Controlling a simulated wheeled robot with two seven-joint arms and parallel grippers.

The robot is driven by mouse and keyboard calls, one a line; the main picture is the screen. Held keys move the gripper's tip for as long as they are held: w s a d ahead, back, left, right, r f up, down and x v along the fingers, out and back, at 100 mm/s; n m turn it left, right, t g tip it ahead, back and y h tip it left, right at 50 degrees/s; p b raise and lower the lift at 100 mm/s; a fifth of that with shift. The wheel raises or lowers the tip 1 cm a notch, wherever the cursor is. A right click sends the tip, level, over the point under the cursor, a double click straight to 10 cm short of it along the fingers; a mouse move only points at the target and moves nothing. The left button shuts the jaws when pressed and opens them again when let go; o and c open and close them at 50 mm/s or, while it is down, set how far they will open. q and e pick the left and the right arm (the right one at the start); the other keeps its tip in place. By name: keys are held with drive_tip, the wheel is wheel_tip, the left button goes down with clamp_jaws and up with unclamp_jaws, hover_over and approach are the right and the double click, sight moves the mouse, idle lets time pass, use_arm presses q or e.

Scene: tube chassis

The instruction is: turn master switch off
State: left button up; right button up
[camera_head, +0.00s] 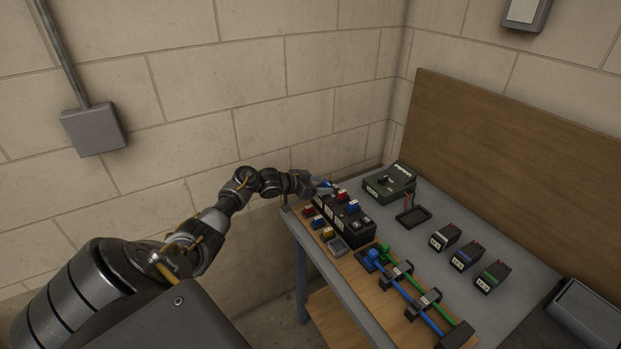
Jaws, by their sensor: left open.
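My left arm reaches in from the left, and its left gripper (322,188) is open at the back left edge of the workbench. It is just above the far end of a black block (343,214) with red and blue parts on it. Whether the fingers touch anything there is too small to tell. A dark green box (389,184) with a white label and a black knob or lever on top stands to the right of the gripper, apart from it. I cannot tell for certain which part is the master switch. My right gripper is not in view.
Small red, blue and yellow pieces (328,233) lie along the left bench edge. Blue and green tubes (412,290) sit in black holders at the front. A small black tray (413,215) and three labelled black blocks (466,256) stand on the grey bench top (520,238). A wooden backboard (500,150) rises behind.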

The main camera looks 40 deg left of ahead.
use_arm(q)
drive_tip(key=b+v, duration=0.1)
drive_tip(key=v, duration=0.9)
drive_tip(key=shift+b, duration=0.35)
drive_tip(key=shift+d, duration=0.1)
